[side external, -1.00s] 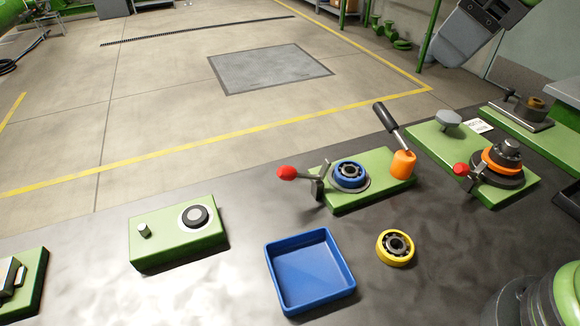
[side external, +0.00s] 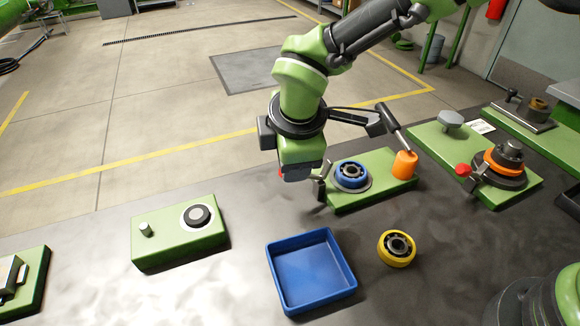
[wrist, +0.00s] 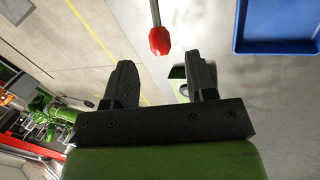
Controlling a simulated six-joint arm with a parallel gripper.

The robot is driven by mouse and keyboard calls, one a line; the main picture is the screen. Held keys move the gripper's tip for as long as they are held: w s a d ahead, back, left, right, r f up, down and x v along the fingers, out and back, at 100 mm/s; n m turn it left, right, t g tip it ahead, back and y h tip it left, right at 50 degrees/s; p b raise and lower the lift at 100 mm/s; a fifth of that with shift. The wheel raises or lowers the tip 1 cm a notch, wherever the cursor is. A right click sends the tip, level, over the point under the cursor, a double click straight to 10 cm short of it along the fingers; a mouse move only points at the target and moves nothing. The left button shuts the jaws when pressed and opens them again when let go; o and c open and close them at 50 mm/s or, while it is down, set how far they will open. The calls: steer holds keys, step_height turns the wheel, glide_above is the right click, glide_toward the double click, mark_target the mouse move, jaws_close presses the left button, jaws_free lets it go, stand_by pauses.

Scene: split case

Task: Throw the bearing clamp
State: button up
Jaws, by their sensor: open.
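The bearing clamp is a grey lever arm (side external: 321,184) on a green base plate (side external: 372,196), beside a blue-ringed bearing (side external: 351,177). Its red knob (wrist: 160,40) shows clearly in the wrist view, just beyond my fingertips and between their lines, with its rod running toward the top edge. In the side external view my gripper (side external: 301,173) hides nearly all of the knob. My gripper also shows in the wrist view (wrist: 161,75), with its two dark fingers wide apart and nothing between them. I cannot tell whether it touches the knob.
An orange cup (side external: 404,165) with a black-handled tool stands on the same plate. A blue tray (side external: 350,289) and a yellow-ringed bearing (side external: 397,248) lie in front. A green box with a dial (side external: 180,243) is left. Another fixture with an orange ring (side external: 500,162) is right.

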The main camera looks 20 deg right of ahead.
steer(key=x, duration=0.5)
steer(key=shift+c, duration=0.2)
steer(key=shift+r, duration=0.1)
jaws_close()
